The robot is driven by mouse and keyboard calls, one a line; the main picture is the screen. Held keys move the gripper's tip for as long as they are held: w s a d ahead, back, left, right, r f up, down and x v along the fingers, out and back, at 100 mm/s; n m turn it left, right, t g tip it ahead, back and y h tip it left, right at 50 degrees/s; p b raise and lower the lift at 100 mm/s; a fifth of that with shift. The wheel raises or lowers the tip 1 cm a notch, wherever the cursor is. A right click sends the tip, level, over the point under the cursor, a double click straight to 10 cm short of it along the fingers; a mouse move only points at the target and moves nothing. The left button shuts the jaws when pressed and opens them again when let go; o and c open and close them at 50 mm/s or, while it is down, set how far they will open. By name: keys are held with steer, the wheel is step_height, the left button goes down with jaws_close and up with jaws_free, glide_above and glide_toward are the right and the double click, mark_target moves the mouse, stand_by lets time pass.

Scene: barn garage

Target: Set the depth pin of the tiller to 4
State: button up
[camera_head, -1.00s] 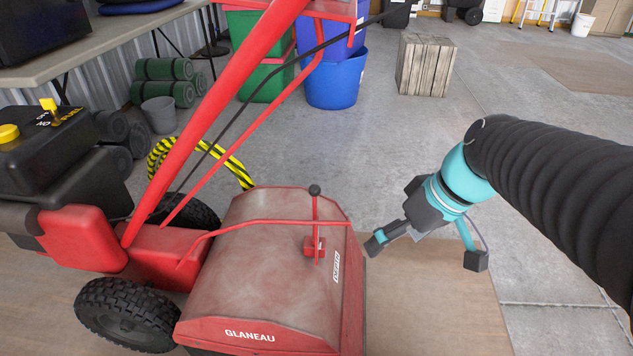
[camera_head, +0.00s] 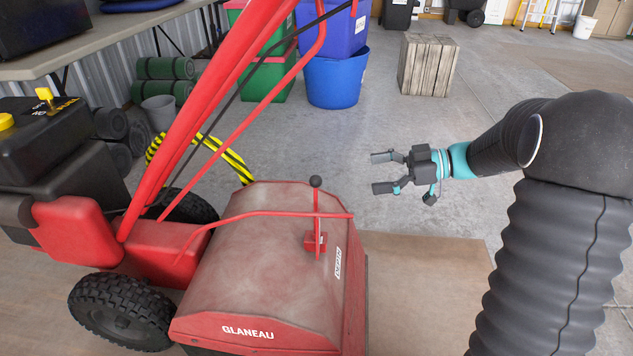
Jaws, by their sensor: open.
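The red tiller (camera_head: 255,265) stands at the left and centre, with its handlebars rising to the upper middle. Its depth pin (camera_head: 317,215) is an upright red rod with a dark round knob, set in a small red bracket (camera_head: 315,242) on the hood beside a white label (camera_head: 338,263). The depth numbers cannot be read. My gripper (camera_head: 381,173) is open and empty, its two fingers pointing left. It hangs in the air to the right of the knob and a little higher in the picture, apart from the tiller.
A red bar (camera_head: 270,215) crosses the hood by the pin. Blue and green bins (camera_head: 333,80) and a wooden crate (camera_head: 428,64) stand behind. A workbench (camera_head: 110,42) is at upper left. The floor (camera_head: 400,130) between the tiller and crate is clear.

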steer(key=p, duration=0.3)
glide_toward(315, 179)
steer(key=a+f, duration=0.2)
steer(key=shift+w+b+x, duration=0.2)
steer(key=shift+b+x, duration=1.55)
steer(key=shift+x, duration=0.2)
steer(key=shift+w+b+x, duration=0.25)
steer(key=shift+b+x, duration=1.45)
steer(key=shift+x, duration=0.25)
jaws_close()
